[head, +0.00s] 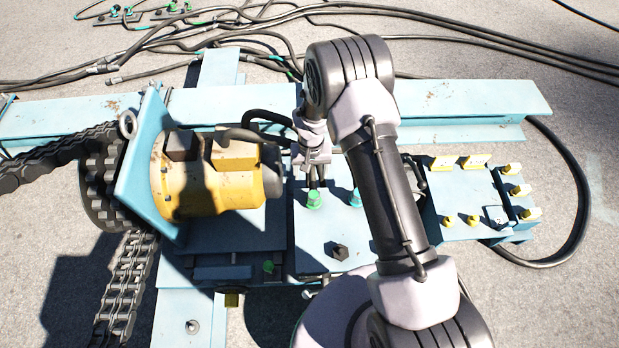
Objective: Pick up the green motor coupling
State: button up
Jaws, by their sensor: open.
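A small green coupling (314,199) stands on the light blue plate to the right of the yellow motor (205,180). My gripper (316,184) points down right above and behind the green coupling, with its dark fingers close to its top. The jaws are open. I cannot tell from this view whether the fingers touch the coupling or stand around it.
A teal coupling (355,197) is close on the right, partly beside my arm. A black coupling (340,251) stands nearer on the plate (318,232). A smaller green piece (268,267) sits below the motor. Yellow fittings (475,161) and a thick cable (575,190) lie right.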

aim_at(314, 193)
jog(key=f+b, duration=0.1)
jog(key=f, duration=0.2)
jog(key=f+b, duration=0.1)
jog(key=f, duration=0.3)
jog(key=f+b, duration=0.2)
jog(key=f, duration=0.2)
jog(key=shift+s+d, duration=0.25)
jog(key=f+b, duration=0.1)
jog(key=f, duration=0.1)
jog(key=f+b, duration=0.2)
jog(key=f, duration=0.1)
jog(key=shift+w+d+f, duration=0.3)
jog(key=shift+d, duration=0.05)
jog(key=shift+r, duration=0.2)
jog(key=shift+c, duration=0.5)
grip_shut()
